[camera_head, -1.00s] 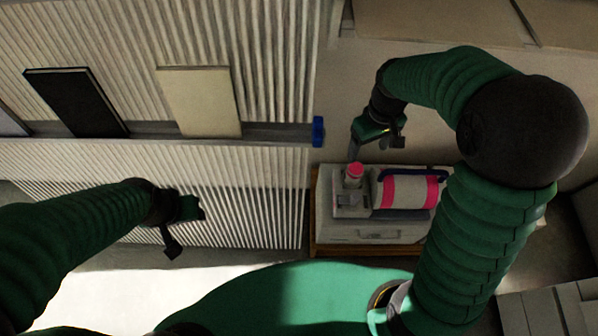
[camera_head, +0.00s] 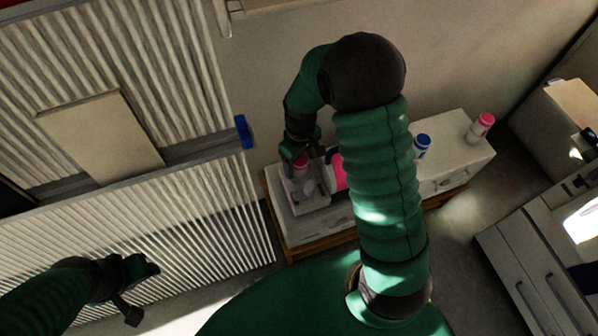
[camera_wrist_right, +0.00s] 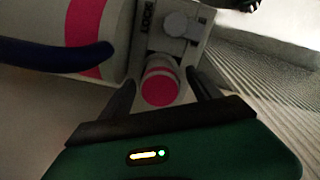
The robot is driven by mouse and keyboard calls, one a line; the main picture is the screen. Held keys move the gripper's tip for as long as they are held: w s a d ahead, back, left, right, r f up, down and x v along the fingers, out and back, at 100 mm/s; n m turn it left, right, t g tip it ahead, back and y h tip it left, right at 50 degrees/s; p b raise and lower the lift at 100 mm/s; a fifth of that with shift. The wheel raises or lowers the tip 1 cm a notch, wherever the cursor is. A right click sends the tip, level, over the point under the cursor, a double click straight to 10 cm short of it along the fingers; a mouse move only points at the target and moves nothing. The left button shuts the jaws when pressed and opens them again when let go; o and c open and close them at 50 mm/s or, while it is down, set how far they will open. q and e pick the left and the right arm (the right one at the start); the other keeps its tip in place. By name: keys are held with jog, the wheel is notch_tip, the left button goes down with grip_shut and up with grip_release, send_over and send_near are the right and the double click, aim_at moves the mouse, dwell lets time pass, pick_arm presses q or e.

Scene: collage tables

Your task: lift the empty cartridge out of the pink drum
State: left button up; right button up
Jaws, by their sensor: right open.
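The machine's drum with pink bands (camera_head: 337,171) is mostly hidden behind my right arm; it also shows in the right wrist view (camera_wrist_right: 84,38). A cartridge with a pink end and a pink band (camera_wrist_right: 160,86) sits upright in the holder beside the drum. In the head view its pink top (camera_head: 302,162) shows just under my right gripper (camera_head: 304,152). The right gripper is open, with one finger on each side of the cartridge in the wrist view. I cannot tell whether the fingers touch it. My left gripper (camera_head: 142,285) hangs far left; its jaws are unclear.
A blue-topped cartridge (camera_head: 422,144) and another pink-topped one (camera_head: 482,126) stand on the white bench (camera_head: 455,160) to the right. A dark blue curved bar (camera_wrist_right: 60,55) runs across the drum.

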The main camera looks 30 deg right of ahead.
jog(key=shift+d+f, duration=0.15)
jog(key=shift+f, duration=0.45)
jog(key=shift+d+f, duration=0.15)
jog(key=shift+f, duration=0.45)
jog(key=shift+s, duration=0.15)
jog(key=shift+s+a+r, duration=0.1)
jog(key=shift+s+a, duration=0.05)
jog(key=shift+a, duration=0.05)
jog(key=shift+o, duration=0.6)
jog(key=shift+a, duration=0.4)
jog(key=shift+c, duration=1.1)
jog(key=shift+d+f, duration=0.2)
jog(key=c, duration=1.5)
jog(key=shift+a, duration=0.15)
grip_shut()
